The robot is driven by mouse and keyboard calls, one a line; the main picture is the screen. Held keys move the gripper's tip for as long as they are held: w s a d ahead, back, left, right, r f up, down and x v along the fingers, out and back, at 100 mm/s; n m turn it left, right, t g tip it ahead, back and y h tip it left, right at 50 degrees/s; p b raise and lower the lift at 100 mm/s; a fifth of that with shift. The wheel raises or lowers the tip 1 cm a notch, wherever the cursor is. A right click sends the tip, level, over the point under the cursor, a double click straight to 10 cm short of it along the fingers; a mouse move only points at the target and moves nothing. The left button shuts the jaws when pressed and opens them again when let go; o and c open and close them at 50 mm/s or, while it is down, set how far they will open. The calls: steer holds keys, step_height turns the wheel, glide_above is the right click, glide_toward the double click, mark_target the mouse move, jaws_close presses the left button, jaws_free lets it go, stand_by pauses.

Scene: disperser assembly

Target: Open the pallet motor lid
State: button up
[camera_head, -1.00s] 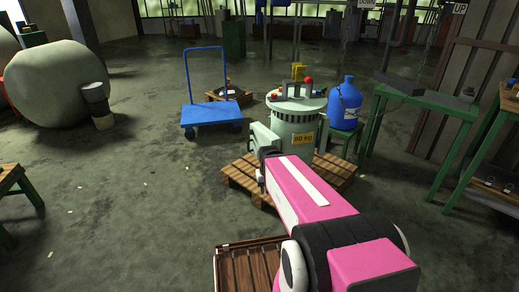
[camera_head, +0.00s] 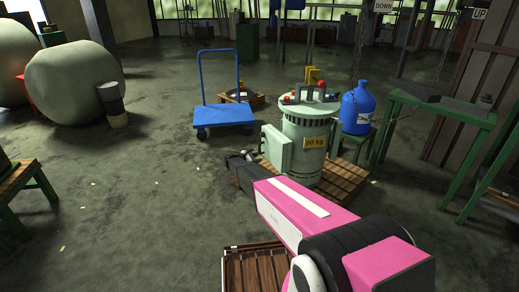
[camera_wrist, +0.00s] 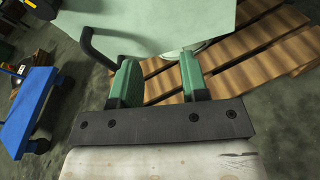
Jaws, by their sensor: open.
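The pale green motor (camera_head: 303,150) stands upright on a wooden pallet (camera_head: 343,182), with a yellow weight label on its side. A pale green box (camera_head: 276,150) sticks out from its left side. In the wrist view a flat pale green panel (camera_wrist: 165,22), which looks like the lid, fills the top, with a black bar handle (camera_wrist: 92,46) at its left. My gripper (camera_wrist: 158,72) has two green fingers, spread apart with nothing between them. They are just short of the panel, right of and below the handle. In the head view my gripper (camera_head: 240,168) is left of the box; its fingers are unclear.
A blue trolley (camera_head: 222,115) stands behind and left of the motor, and also shows in the wrist view (camera_wrist: 28,115). A blue jug (camera_head: 357,105) and a green table (camera_head: 440,108) are at the right. A slatted wooden crate (camera_head: 252,268) is in front.

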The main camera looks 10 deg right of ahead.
steer(key=w+a+f+n+t+h, duration=0.1)
steer(key=w+a+f+n+t, duration=0.15)
steer(key=w+a+n, duration=0.45)
steer(key=w+d, duration=0.2)
steer(key=d, duration=0.1)
steer(key=w+d+m, duration=0.1)
steer(key=w+d, duration=0.1)
steer(key=d, duration=0.2)
steer(key=w+d+m+t, duration=0.1)
steer(key=w+d, duration=0.1)
steer(key=d, duration=0.1)
steer(key=shift+w+d+r, duration=0.2)
steer(key=shift+d+r, duration=0.1)
steer(key=shift+r, duration=0.05)
jaws_close()
